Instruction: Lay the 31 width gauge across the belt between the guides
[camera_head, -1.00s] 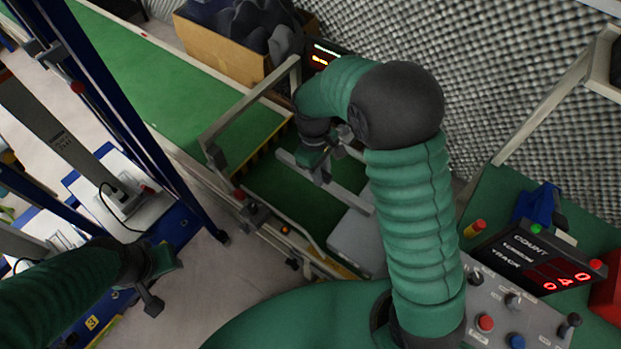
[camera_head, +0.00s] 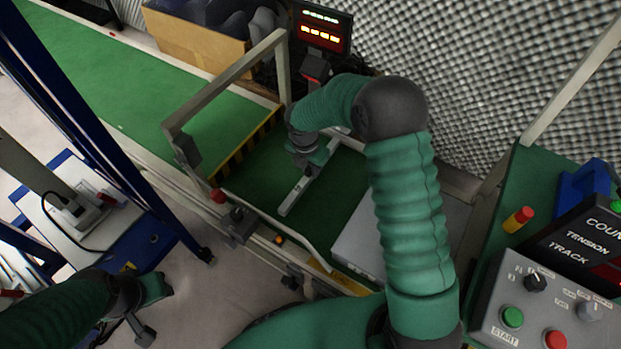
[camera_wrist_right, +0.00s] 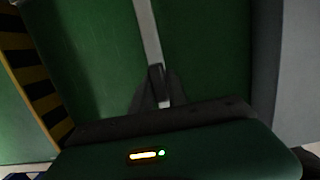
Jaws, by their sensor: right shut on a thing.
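The width gauge (camera_head: 292,198) is a pale grey bar, running lower-left to upper-right over the green belt (camera_head: 249,179). My right gripper (camera_head: 308,169) is shut on its middle; in the wrist view the bar (camera_wrist_right: 149,32) passes between my right fingers (camera_wrist_right: 160,88). The gauge's near end is close to the front guide rail (camera_head: 300,239). I cannot tell whether the bar touches the belt. Its far end is near the back edge, partly hidden by my arm. No number is readable on it. My left gripper (camera_head: 155,312) is open and empty, over the floor at lower left.
A metal gate frame (camera_head: 222,84) and a yellow-black striped edge (camera_head: 243,146) stand left of the gauge. A grey plate (camera_head: 362,240) lies to its right. A control box (camera_head: 545,310) is at lower right. A display (camera_head: 322,28) stands behind.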

